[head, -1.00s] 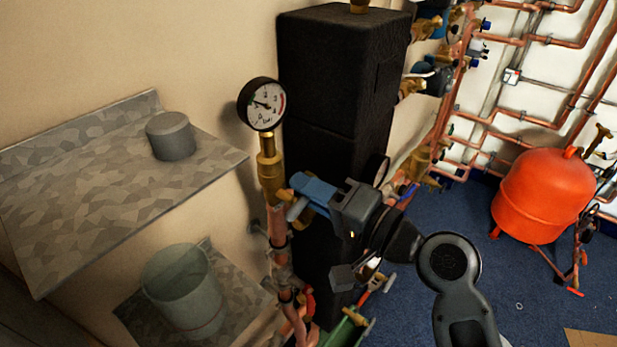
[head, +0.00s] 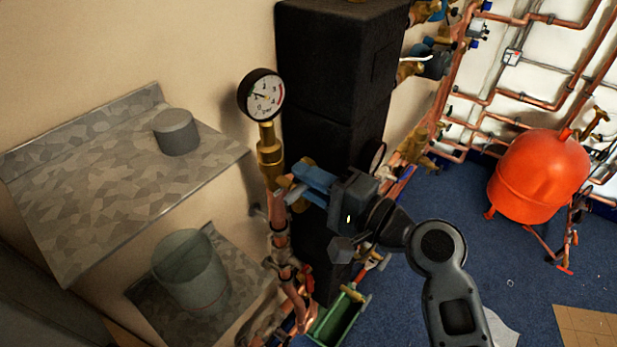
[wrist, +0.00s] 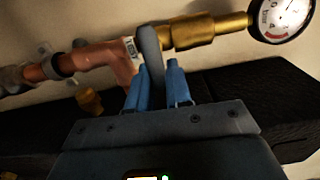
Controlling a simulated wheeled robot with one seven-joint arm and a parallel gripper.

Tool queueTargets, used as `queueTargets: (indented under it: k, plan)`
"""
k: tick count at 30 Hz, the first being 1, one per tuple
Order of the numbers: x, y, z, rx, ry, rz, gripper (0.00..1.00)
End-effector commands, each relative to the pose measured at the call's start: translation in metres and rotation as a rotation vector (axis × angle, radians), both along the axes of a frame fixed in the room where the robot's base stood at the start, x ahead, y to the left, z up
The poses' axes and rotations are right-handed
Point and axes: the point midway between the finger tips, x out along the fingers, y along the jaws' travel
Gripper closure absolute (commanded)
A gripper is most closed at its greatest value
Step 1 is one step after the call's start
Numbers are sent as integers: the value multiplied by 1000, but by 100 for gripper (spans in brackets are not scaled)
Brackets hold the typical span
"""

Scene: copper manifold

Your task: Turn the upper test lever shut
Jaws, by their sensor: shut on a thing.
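The upper test lever (wrist: 150,52) is a grey handle on the copper and brass pipe in the wrist view. It stands between the two blue fingers of my gripper (wrist: 155,80), which is shut on it. In the head view my gripper (head: 308,180) reaches in from the right to the pipe, just below the brass fitting (head: 269,155) under the round pressure gauge (head: 262,95). A grey end of the lever (head: 295,194) shows beside the blue fingers; the rest is hidden by them. The gauge also shows in the wrist view (wrist: 285,15).
A tall black insulated block (head: 335,60) stands right behind the gripper. A speckled shelf (head: 90,190) with a grey cylinder (head: 176,132) is at left, a translucent bucket (head: 190,272) below. A green trough (head: 340,318) lies under the arm. An orange tank (head: 540,175) stands at right.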

Motion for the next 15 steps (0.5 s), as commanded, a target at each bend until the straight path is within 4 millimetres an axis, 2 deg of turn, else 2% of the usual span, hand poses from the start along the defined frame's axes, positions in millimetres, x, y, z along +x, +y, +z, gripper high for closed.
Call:
queueTargets:
  k: [4,5,10,15]
  plan:
    - [0,-2,-3,-3,4,-4,100]
    - [0,-2,-3,-3,4,-4,78]
    - [0,-1,-2,-3,3,-3,62]
    - [0,-1,-2,-3,1,-2,60]
